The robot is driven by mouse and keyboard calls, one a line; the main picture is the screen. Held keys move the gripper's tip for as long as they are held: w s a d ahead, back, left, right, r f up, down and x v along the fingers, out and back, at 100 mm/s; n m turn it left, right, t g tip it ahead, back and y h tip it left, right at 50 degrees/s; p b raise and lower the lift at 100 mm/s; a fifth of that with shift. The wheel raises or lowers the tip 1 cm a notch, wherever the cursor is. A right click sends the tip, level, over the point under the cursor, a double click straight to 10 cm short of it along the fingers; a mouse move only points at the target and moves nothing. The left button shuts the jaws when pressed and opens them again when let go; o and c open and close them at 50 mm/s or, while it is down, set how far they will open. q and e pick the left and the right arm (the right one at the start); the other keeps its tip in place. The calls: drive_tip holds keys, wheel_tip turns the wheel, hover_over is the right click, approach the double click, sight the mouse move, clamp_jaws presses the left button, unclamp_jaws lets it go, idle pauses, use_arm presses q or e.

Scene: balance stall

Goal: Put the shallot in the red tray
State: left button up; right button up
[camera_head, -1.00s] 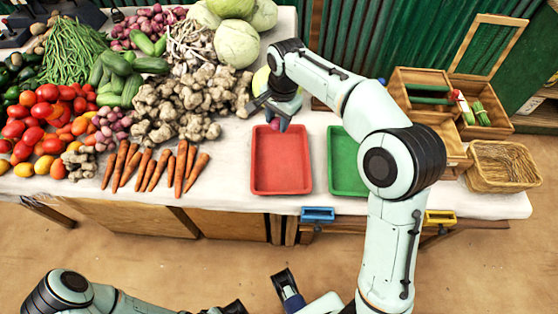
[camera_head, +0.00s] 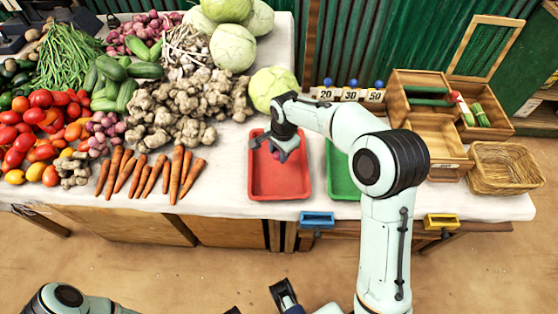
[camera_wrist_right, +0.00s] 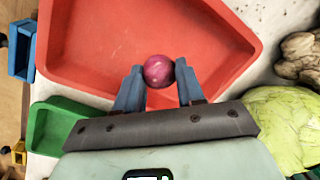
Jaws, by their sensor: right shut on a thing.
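The shallot (camera_wrist_right: 158,71) is a small round purple-red bulb. My right gripper (camera_wrist_right: 158,84) is shut on it, one blue finger on each side. In the head view the right gripper (camera_head: 279,154) is over the far part of the red tray (camera_head: 280,185), with the shallot (camera_head: 277,154) just showing between its fingers. The red tray (camera_wrist_right: 110,50) fills the upper middle of the right wrist view and looks empty. I cannot tell how high the shallot is above the tray floor. My left gripper (camera_head: 283,294) is at the bottom edge, only partly visible.
A green tray (camera_head: 341,180) stands right of the red tray, partly behind my right arm. A cabbage (camera_head: 272,88) lies behind the red tray. Ginger (camera_head: 200,100) and carrots (camera_head: 180,172) lie to its left. A wicker basket (camera_head: 505,168) stands far right.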

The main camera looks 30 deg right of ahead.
sight(279, 167)
wheel_tip(279, 167, down, 5)
drive_tip(key=shift+b, duration=0.3)
drive_tip(key=shift+f, duration=0.1)
drive_tip(key=o, duration=1)
drive_tip(key=shift+r, duration=0.2)
drive_tip(key=r, duration=0.4)
drive_tip(key=s+r+p, duration=0.1)
drive_tip(key=r, duration=0.6)
drive_tip(key=shift+s+d+r+p, duration=0.15)
drive_tip(key=shift+s+r+p, duration=0.15)
drive_tip(key=shift+r, duration=0.1)
drive_tip(key=shift+f, duration=0.1)
